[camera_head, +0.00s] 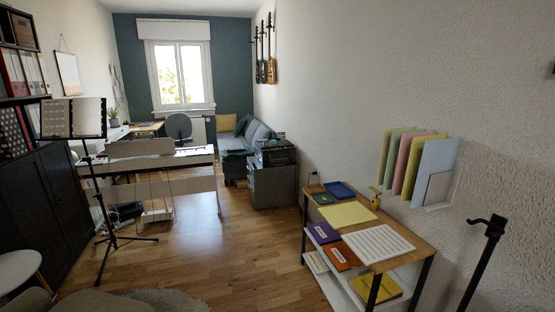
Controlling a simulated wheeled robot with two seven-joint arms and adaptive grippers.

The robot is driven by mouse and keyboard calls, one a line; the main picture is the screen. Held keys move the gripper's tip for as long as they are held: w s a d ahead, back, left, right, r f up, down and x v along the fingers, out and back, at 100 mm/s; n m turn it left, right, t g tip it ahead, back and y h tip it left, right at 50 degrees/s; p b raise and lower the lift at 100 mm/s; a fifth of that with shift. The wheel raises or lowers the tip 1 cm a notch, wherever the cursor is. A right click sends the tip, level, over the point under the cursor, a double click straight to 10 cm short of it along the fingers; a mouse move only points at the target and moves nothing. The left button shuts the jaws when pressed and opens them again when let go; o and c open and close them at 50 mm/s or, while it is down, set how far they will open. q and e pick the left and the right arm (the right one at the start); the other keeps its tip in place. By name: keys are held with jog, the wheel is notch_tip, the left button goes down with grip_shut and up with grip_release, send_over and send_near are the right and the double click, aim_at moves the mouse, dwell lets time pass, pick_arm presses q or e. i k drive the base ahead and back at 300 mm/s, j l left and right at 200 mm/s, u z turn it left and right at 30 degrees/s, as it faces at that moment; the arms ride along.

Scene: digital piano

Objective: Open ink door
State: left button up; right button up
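A black printer-like machine (275,152) stands on a grey cabinet (272,186) against the right wall, in the middle distance. It is small and dark in this view, and I cannot make out an ink door on it or whether any door is open. Neither of my grippers is in view.
A white digital piano (150,163) and a black music stand (105,195) stand on the left. A wooden-topped shelf (395,258) with papers and books is at the right front. Bare wood floor (235,240) lies between them. A sofa (256,135) is behind the cabinet.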

aim_at(276, 155)
jog(key=i, duration=1.25)
jog(key=i+l+u, duration=0.1)
jog(key=i+u, duration=0.15)
jog(key=i, duration=1.35)
jog(key=i+j+z, duration=0.1)
jog(key=i+z, duration=0.15)
jog(key=i, duration=0.15)
jog(key=i+j+z, duration=0.9)
jog(key=j+z, duration=0.15)
jog(key=i+j+z, duration=0.25)
jog(key=j, duration=0.2)
jog(key=j+z, duration=0.25)
jog(key=i+j+z, duration=0.1)
jog(key=j+z, duration=0.2)
jog(key=j, duration=0.25)
